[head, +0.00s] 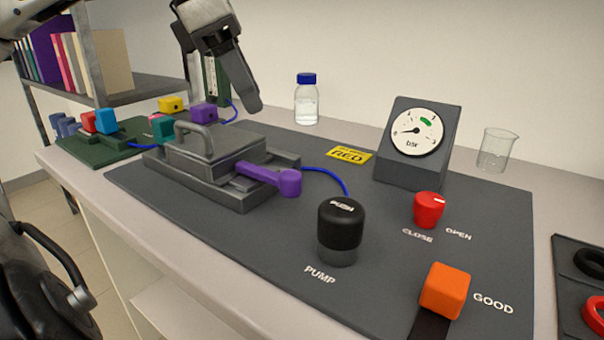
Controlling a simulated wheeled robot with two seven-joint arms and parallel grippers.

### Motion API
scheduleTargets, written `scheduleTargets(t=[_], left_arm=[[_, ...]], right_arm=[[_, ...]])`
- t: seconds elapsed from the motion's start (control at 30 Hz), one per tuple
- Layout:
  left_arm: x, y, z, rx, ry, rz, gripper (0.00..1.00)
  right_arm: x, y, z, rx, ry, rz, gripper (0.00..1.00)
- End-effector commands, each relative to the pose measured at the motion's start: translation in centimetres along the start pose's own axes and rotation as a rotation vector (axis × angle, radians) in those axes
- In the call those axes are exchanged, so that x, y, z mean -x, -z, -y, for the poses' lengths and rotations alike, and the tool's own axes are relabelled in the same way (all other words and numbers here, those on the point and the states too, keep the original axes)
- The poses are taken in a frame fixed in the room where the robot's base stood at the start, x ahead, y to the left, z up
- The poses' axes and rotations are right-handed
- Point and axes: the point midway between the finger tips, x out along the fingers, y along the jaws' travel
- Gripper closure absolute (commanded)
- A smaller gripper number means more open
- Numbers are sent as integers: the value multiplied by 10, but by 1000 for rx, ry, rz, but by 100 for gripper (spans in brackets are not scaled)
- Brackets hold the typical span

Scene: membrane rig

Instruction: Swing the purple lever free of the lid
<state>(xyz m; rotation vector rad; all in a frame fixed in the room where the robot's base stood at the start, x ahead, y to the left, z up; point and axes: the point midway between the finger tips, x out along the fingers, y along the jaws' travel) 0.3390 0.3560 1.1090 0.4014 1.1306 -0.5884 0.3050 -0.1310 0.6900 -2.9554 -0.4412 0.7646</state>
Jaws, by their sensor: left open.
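The purple lever (268,178) is at the right front of the grey clamped cell, with its round end pointing right. Its inner end meets the edge of the grey lid (212,150); I cannot tell how far it overlaps the lid. The lid lies flat in its base (205,188) and has a grey loop handle (193,128). My left gripper (220,82) is open and empty, above and behind the lid, apart from the lever. One finger shows clearly; the other is partly hidden. My right gripper is not in view.
A purple block (204,112) and a yellow block (171,104) stand behind the lid. A black pump knob (340,225), red valve knob (428,208), orange block (445,290) and gauge (415,140) stand right on the dark panel (290,245). A blue tube (330,178) runs behind the lever.

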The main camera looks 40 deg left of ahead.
Motion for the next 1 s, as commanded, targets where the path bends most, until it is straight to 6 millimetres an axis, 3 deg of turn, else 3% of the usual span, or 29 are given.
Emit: scheduleTargets(t=[0.3,0.53,0.73,1.0], left_arm=[[-73,1,1,0,9,-3,48],[-117,1,1,1,8,-2,48],[-137,0,1,3,6,0,48],[-141,0,1,2,5,3,48]], right_arm=[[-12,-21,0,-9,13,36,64],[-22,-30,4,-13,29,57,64],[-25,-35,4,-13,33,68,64],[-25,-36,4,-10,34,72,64]])
